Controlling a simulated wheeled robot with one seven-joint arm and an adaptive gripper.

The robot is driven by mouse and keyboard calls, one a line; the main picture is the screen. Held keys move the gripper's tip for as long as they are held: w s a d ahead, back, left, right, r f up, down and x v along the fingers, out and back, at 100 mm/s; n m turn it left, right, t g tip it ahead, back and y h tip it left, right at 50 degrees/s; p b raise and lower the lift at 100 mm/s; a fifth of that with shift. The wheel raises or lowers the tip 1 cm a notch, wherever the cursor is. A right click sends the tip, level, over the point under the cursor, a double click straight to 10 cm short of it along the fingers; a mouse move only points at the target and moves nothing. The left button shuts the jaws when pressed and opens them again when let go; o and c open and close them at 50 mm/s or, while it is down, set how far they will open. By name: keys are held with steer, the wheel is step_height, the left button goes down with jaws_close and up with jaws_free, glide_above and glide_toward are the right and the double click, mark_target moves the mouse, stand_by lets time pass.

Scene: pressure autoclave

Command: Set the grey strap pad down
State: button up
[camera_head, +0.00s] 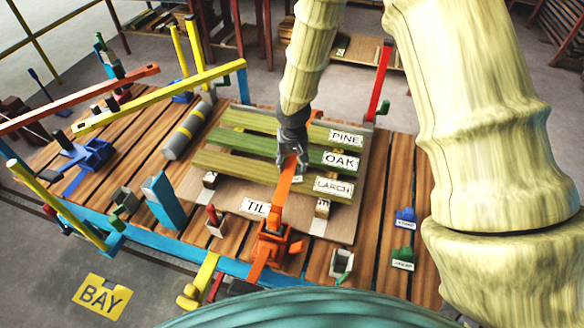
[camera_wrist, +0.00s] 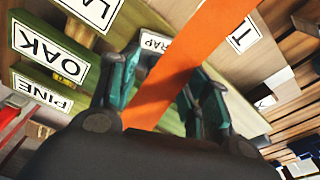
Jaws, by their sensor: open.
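My gripper (camera_head: 292,158) is low over the stacked boards, at the upper end of an orange strap (camera_head: 283,190). In the wrist view my gripper (camera_wrist: 168,80) has its fingers apart, one on each side of the orange strap (camera_wrist: 190,60). A small white label (camera_wrist: 155,44) ending in "RAP" shows beside the strap, just beyond the left finger. I cannot make out the grey strap pad itself; the fingers and strap may hide it. I cannot tell whether the fingers touch the strap.
Boards labelled PINE (camera_head: 345,138), OAK (camera_head: 341,160) and LARCH (camera_head: 333,187) lie on the slatted deck. An orange ratchet (camera_head: 274,243) sits at the front edge. A red post (camera_head: 378,82) rises behind.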

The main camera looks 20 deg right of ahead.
mark_target(292, 180)
step_height(292, 180, up, 8)
steer(key=s+b, duration=0.1)
steer(key=shift+r, duration=0.25)
steer(key=shift+a, duration=0.1)
stand_by(1.3)
